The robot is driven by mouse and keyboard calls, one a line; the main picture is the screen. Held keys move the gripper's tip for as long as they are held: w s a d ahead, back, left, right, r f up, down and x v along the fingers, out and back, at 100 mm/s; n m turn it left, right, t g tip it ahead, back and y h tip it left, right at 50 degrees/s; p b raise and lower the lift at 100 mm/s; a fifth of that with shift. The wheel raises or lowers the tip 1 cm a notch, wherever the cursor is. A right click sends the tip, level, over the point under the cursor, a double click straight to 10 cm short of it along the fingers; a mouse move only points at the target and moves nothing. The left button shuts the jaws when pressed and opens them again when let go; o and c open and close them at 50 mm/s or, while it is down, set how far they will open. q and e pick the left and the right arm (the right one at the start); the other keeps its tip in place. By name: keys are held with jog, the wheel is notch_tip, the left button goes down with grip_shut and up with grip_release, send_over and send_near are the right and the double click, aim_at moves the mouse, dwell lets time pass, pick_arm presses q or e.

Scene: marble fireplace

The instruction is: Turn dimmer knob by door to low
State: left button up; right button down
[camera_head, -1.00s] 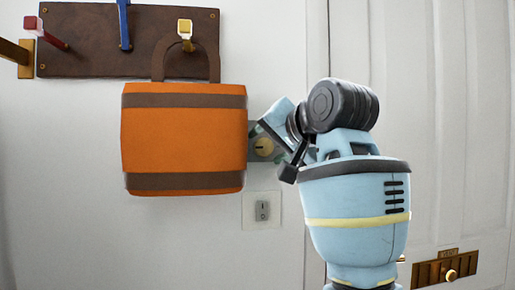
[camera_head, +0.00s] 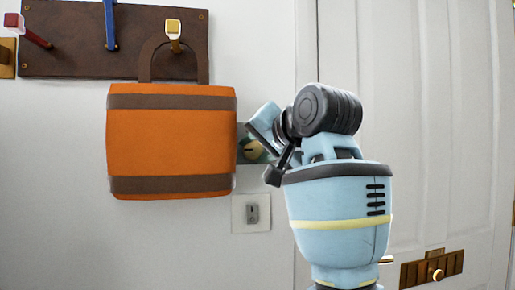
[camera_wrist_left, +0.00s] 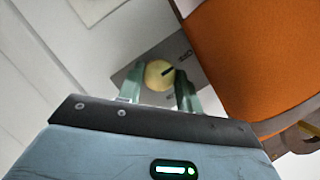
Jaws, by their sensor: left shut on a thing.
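The dimmer knob (camera_head: 254,148) is a round cream knob on a grey plate beside the orange bag, partly hidden by my left gripper in the head view. In the left wrist view the knob (camera_wrist_left: 158,77) has a dark pointer mark toward the upper right, near a small label on the plate (camera_wrist_left: 186,48). Another label near the lower edge is too small to read. My left gripper (camera_wrist_left: 159,80) has its two greenish fingers on either side of the knob, shut on it. My right gripper is in neither view.
The orange bag (camera_head: 170,150) hangs from a hook on the brown rack (camera_head: 70,50), close to the left of the knob. A light switch (camera_head: 251,213) sits below. The white door (camera_head: 430,130) with a brass letter plate (camera_head: 420,271) is to the right.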

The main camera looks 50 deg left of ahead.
pick_arm(q)
jog(key=shift+m, duration=0.3)
jog(key=shift+m+g+y+p, duration=0.4)
jog(key=shift+m+y+p, duration=0.25)
jog(key=shift+m, duration=0.45)
jog(key=shift+f+m+g+y, duration=0.15)
jog(key=shift+m+g+y, duration=0.3)
jog(key=shift+m, duration=0.65)
jog(key=m, duration=0.1)
jog(key=m+y, duration=0.1)
jog(key=m, duration=0.1)
jog(key=shift+w+f+t+y+p, duration=0.1)
jog(key=shift+f+t+y+p, duration=0.05)
jog(key=shift+t+y+p, duration=0.2)
jog(key=m+y+p, duration=0.1)
jog(key=m, duration=0.3)
jog(key=shift+m+t, duration=0.3)
jog(key=shift+m, duration=0.1)
jog(key=shift+f+m+t+y+p, duration=0.1)
jog(key=shift+m+t+y+p, duration=0.25)
jog(key=shift+m, duration=0.65)
jog(key=shift+f+m+t+y+p, duration=0.1)
jog(key=shift+m+t+y+p, duration=0.25)
jog(key=shift+m, duration=0.65)
